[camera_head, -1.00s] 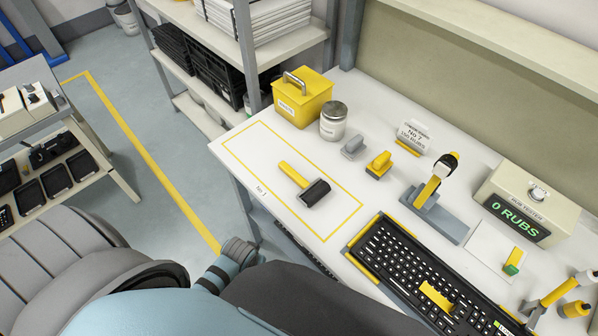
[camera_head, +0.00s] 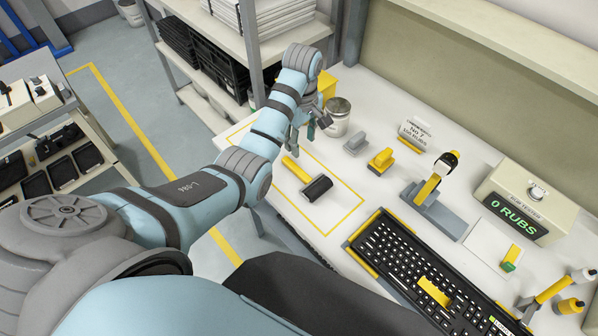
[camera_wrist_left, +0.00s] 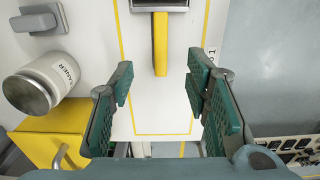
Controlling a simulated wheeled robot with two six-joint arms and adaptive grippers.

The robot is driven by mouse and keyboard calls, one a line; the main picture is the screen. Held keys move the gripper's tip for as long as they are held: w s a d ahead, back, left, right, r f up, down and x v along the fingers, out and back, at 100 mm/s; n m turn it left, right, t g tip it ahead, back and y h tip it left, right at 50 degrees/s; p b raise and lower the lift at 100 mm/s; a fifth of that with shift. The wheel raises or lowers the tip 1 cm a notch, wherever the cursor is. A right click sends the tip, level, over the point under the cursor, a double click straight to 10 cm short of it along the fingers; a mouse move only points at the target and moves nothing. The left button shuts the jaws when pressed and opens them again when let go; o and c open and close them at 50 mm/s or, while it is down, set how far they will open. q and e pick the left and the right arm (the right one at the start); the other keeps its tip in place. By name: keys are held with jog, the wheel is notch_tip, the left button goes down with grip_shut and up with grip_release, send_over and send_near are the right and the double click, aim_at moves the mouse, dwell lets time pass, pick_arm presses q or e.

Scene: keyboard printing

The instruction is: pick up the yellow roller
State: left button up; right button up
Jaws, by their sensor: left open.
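The yellow roller (camera_head: 291,165) has a yellow handle and a dark roller head. It lies on the white table inside a yellow outlined rectangle, the head towards the keyboard. My left gripper (camera_head: 303,134) is open and empty above the table, just beyond the handle end. In the left wrist view the yellow handle (camera_wrist_left: 160,45) points down between the two open green fingers of the left gripper (camera_wrist_left: 159,72). The roller head is partly cut off at the top edge there. The fingers do not appear to touch the roller. My right gripper is not in view.
A metal jar (camera_head: 337,118) and a yellow box (camera_head: 327,82), mostly hidden by my arm, stand close to the left gripper. Grey (camera_head: 356,141) and yellow (camera_head: 381,160) blocks stand right of the roller. A keyboard (camera_head: 425,270) lies nearer the front. The outlined area around the roller is clear.

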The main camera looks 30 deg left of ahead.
aim_at(299, 171)
pick_arm(q)
jog(key=f, duration=0.4)
jog(key=f+b, duration=0.1)
jog(key=f, duration=0.4)
jog(key=f+b, duration=0.1)
jog(key=f, duration=0.4)
jog(key=shift+a, duration=0.3)
jog(key=shift+r, duration=0.1)
grip_shut()
